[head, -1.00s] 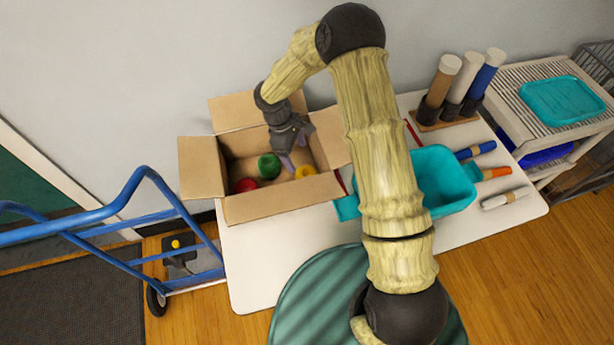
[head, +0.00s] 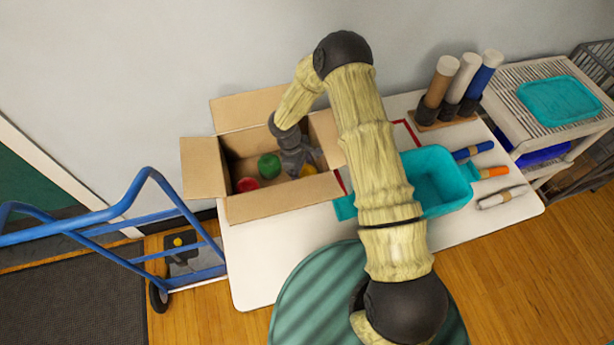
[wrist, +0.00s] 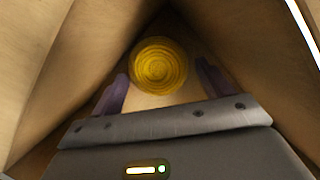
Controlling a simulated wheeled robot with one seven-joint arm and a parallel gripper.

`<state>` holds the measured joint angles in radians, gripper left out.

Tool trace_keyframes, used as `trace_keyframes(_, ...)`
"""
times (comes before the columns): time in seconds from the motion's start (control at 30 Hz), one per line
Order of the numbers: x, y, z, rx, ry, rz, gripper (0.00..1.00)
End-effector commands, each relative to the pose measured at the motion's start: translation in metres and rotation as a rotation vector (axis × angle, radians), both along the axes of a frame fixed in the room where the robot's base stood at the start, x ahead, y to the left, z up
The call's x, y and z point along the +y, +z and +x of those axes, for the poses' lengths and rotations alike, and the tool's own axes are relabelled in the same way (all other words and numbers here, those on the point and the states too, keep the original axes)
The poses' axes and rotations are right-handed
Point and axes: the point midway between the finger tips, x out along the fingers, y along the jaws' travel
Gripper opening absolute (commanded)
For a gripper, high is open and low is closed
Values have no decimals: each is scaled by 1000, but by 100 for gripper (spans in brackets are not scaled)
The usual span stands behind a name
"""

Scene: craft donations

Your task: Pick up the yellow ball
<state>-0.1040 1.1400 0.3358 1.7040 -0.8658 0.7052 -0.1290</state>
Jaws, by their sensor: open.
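The yellow ball (head: 308,170) lies in the open cardboard box (head: 284,201), in its right part, partly hidden by my gripper in the head view. In the wrist view the ball (wrist: 158,65) looks like ridged wound yarn and sits just beyond and between my two purple fingertips. My gripper (wrist: 160,85) is open and reaches down into the box. No contact between fingers and ball is clear. In the head view my gripper (head: 299,168) is beside the ball and its fingertips are hard to make out.
A green ball (head: 269,166) and a red ball (head: 247,184) lie in the box, left of my gripper. The box walls stand close around it. A teal bin (head: 440,180) is to the right on the white table (head: 262,262). A blue cart (head: 100,215) stands at left.

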Motion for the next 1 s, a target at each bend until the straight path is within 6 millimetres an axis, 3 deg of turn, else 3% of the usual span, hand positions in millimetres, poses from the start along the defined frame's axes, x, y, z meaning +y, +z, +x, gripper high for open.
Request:
trace_keyframes(0.33, -11, -37, -3, 2, -1, 0, 79)
trace_keyframes(0.9, -11, -40, -3, 0, 0, 0, 79)
trace_keyframes(0.93, -11, -40, -3, 0, 0, 0, 77)
trace_keyframes(1.0, -11, -40, -3, 0, 0, 0, 63)
